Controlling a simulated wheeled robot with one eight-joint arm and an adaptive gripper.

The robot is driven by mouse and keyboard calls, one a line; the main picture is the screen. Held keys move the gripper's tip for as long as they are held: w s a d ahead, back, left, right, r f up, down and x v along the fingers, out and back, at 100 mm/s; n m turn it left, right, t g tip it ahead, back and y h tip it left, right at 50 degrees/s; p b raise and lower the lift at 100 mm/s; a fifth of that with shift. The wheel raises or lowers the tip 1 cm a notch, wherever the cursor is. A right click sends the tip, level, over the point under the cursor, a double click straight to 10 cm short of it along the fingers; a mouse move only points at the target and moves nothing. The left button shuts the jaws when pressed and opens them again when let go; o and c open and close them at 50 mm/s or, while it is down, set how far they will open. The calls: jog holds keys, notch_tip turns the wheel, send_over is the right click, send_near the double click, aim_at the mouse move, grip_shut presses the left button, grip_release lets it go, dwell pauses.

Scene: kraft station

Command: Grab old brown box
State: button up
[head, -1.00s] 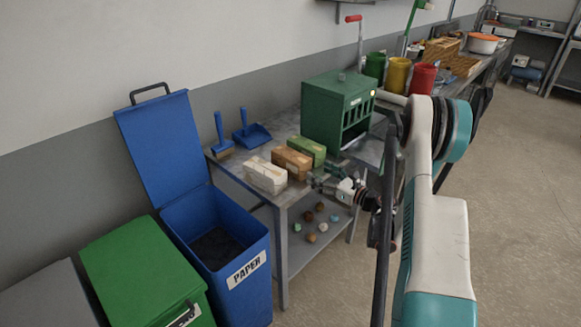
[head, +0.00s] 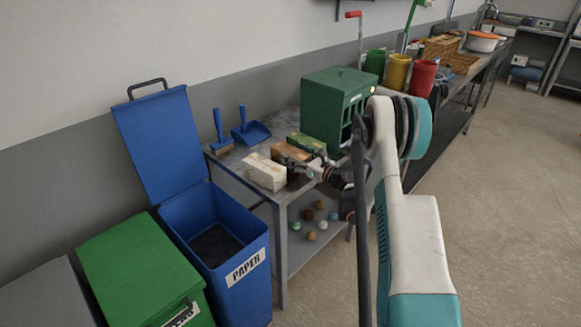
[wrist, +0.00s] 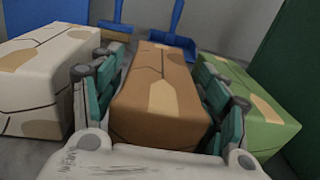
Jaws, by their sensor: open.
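The old brown box (head: 287,153) lies on the grey table between a white box and a green box. In the wrist view the brown box (wrist: 162,90) sits between the two fingers of my gripper (wrist: 160,105). The fingers are spread, one on each side of the box, and a small gap shows on the left side. On the right side I cannot tell whether the finger touches it. In the head view my gripper (head: 308,167) is at the table's front edge and partly hides the brown box.
The white box (wrist: 45,75) is close beside the left finger and the green box (wrist: 255,115) beside the right finger. A blue brush (head: 221,140) and dustpan (head: 250,132) lie behind. A green cabinet (head: 325,100) stands right. An open blue paper bin (head: 225,260) stands left of the table (head: 255,195).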

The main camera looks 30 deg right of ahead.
jog(key=shift+w+a, duration=0.15)
jog(key=shift+w, duration=0.35)
jog(key=c, duration=0.8)
jog(key=shift+o, duration=0.2)
jog(key=shift+r, duration=0.1)
